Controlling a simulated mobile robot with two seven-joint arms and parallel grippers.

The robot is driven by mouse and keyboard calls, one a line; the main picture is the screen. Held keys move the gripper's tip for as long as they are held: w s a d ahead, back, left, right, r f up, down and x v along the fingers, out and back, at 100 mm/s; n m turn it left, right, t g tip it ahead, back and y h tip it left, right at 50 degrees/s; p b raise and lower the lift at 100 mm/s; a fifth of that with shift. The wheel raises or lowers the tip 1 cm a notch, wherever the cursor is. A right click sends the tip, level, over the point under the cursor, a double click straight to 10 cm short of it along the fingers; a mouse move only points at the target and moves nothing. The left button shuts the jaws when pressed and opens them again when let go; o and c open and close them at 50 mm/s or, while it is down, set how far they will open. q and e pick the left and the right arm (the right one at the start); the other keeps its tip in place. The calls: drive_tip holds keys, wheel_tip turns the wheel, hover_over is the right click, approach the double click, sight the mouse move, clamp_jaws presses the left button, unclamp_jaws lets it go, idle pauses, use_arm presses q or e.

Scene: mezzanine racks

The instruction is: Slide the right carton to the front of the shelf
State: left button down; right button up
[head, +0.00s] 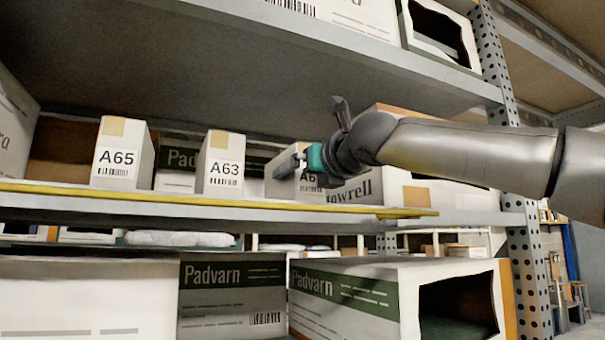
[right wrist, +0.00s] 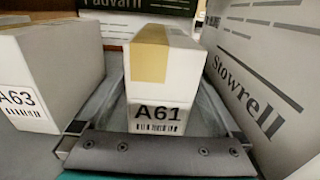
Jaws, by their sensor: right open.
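The right carton (right wrist: 158,85), white with a tan tape strip and the label A61, stands upright on the shelf (head: 232,199). In the head view this carton (head: 281,186) is partly hidden behind my right gripper (head: 294,164). The right gripper is open. In the right wrist view its fingers reach along both sides of the carton, and its dark palm bar lies in front of the labelled face. I cannot tell whether the fingers touch the sides. My left gripper is not in view.
Carton A63 (head: 221,164) and carton A65 (head: 121,155) stand to the left. A large Stowrell box (head: 366,191) is close on the right. A Padvarn box (head: 178,160) is behind. A yellow strip (head: 180,199) runs along the shelf's front edge; another shelf (head: 330,40) hangs above.

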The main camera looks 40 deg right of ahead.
drive_tip(key=shift+w+d, duration=0.1)
drive_tip(key=shift+w, duration=0.1)
drive_tip(key=shift+c, duration=0.2)
clamp_jaws()
idle(0.6)
